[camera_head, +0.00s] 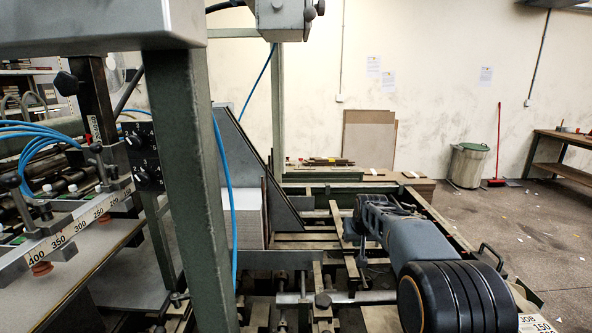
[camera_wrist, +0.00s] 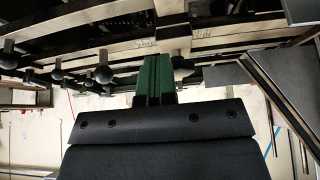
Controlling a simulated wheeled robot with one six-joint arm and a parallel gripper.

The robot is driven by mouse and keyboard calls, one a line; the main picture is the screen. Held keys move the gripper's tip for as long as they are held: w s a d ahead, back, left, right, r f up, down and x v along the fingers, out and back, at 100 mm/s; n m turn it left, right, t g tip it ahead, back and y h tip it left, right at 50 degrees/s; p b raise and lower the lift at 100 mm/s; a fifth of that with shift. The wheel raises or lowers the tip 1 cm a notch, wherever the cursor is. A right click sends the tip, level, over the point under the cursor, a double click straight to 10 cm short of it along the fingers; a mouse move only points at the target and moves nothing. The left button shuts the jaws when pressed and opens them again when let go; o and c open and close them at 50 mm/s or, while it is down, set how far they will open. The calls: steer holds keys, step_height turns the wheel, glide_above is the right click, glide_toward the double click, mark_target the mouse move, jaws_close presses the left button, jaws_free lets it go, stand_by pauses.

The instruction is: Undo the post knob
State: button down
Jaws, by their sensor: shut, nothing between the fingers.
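My gripper (camera_wrist: 154,60) shows in the wrist view as two dark green fingers pressed together in front of a black body, with nothing between them. Several dark round knobs show past it on the machine frame, one of them (camera_wrist: 103,73) to the left of the fingers and apart from them. Another black knob (camera_head: 67,83) is on an upright post at the far left.
A thick green-grey upright (camera_head: 197,180) blocks part of the head view. A grey plate and a board stack (camera_head: 247,218) stand behind it. Blue hoses and a numbered scale rail (camera_head: 85,220) lie at left. The floor at right (camera_head: 540,215) is mostly open.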

steer(key=shift+s+f, duration=0.25)
steer(key=shift+f, duration=0.05)
step_height(320, 180, up, 6)
steer(key=p, duration=0.4)
steer(key=shift+r+p, duration=0.25)
steer(key=shift+p, duration=0.05)
steer(key=f+b, duration=0.1)
steer(key=f, duration=0.1)
steer(key=a+f+b, duration=0.1)
steer(key=f, duration=0.1)
steer(key=a+f+b, duration=0.1)
steer(key=f, duration=0.1)
steer(key=shift+w+b, duration=0.15)
steer(key=shift+b, duration=0.25)
